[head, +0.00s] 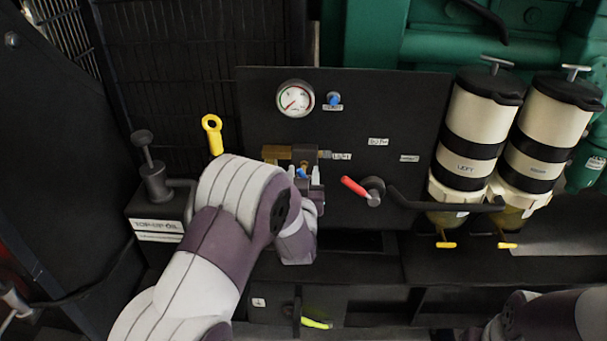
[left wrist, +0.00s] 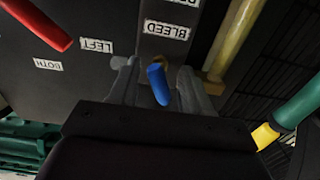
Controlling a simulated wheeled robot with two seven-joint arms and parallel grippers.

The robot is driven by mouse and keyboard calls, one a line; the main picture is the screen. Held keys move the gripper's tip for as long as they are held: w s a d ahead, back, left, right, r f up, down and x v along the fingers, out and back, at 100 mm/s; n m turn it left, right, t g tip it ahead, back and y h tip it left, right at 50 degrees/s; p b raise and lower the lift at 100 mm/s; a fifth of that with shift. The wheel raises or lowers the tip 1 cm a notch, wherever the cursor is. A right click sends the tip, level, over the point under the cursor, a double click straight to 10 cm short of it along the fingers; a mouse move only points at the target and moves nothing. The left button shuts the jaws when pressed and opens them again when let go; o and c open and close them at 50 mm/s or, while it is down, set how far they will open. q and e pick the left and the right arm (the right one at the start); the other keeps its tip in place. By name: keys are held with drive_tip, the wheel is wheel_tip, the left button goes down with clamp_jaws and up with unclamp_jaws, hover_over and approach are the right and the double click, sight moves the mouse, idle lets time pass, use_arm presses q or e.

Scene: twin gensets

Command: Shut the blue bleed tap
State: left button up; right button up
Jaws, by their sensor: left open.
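The blue bleed tap lever (left wrist: 158,85) sits between the two fingers of my left gripper (left wrist: 156,78) in the left wrist view, with an upside-down BLEED label (left wrist: 166,30) by it. The fingers are open, one on each side of the lever, with a visible gap on both sides. In the head view the blue lever (head: 301,173) shows small between the fingertips of my left gripper (head: 304,177), in front of the dark panel. My forearm and wrist hide part of the fittings below it. My right gripper is out of view.
A brass fitting (head: 277,153) is just above the tap. A red-handled selector (head: 355,187) is to the right, with a black pipe. A pressure gauge (head: 295,99) and blue knob (head: 334,99) are above. A yellow ring handle (head: 213,134) is at left; two filters (head: 468,145) stand right.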

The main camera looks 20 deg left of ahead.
use_arm(q)
drive_tip(key=shift+w+a, duration=0.1)
drive_tip(key=shift+w, duration=0.3)
